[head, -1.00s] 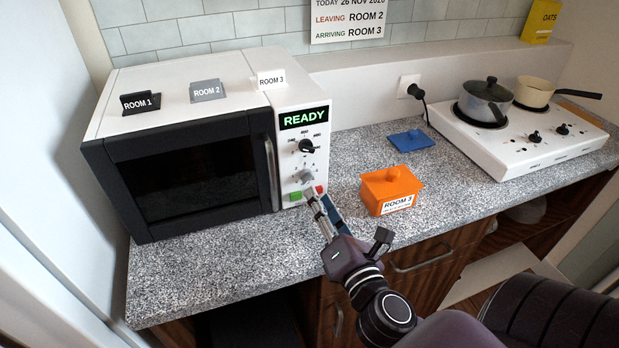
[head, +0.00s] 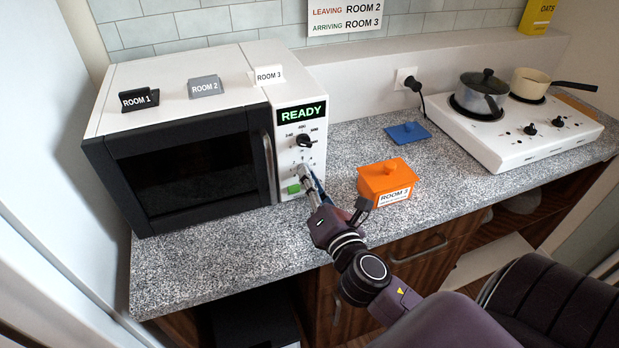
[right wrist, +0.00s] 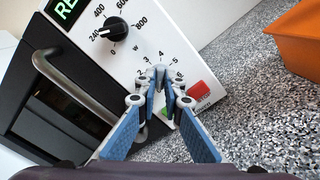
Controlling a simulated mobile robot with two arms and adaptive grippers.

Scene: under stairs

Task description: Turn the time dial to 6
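The white microwave (head: 290,90) has two dials on its right panel. The lower, grey time dial, with numbers 3, 4, 5 and 6 readable around it in the right wrist view, is mostly hidden behind my right gripper (head: 305,174). In the right wrist view, the tips of my gripper (right wrist: 162,80) are at this dial, one finger on each side. The blue-padded fingers are spread near the palm and close together at the tips. Whether they press on the dial cannot be told, and its pointer is not readable. My left gripper is out of view.
The black power dial (head: 304,141) sits above, under a display reading READY (head: 302,112). A green button (head: 293,189) and a red button (right wrist: 200,90) lie below the time dial. An orange box (head: 386,184) stands right of my gripper. The microwave handle (head: 268,168) is close left.

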